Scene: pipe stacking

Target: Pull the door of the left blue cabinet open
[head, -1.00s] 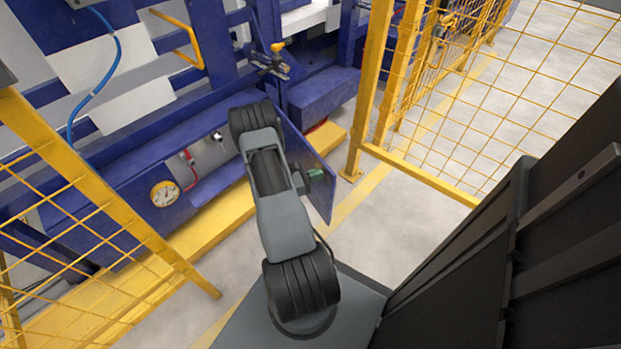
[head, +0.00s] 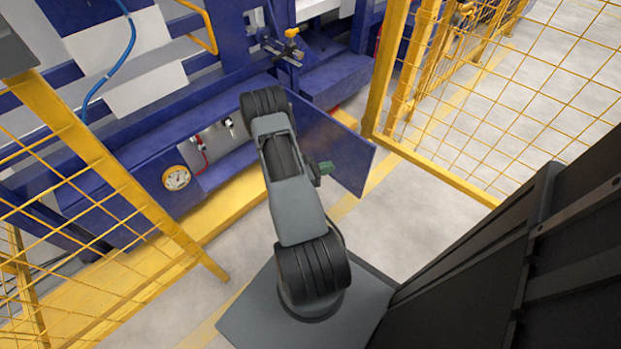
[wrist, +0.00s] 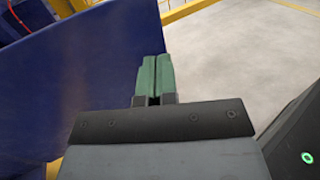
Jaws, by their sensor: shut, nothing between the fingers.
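The blue cabinet door (head: 345,155) stands open in the head view, swung out from the blue cabinet (head: 110,200) toward the right. The opening behind it shows hoses and fittings (head: 200,150). My gripper (head: 326,168) has green fingertips and is in front of the door panel, near its middle. In the wrist view the fingers of my gripper (wrist: 154,76) are pressed together, with nothing between them. The blue door (wrist: 80,85) fills the left of that view, beside the fingers. I cannot tell whether they touch the panel. My arm hides part of the cabinet opening.
A yellow mesh fence (head: 110,165) stands at the left, and another (head: 500,110) at the right. A yellow step (head: 215,215) runs along the cabinet base. A pressure gauge (head: 177,178) sits on the cabinet front. Grey floor is free right of the door.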

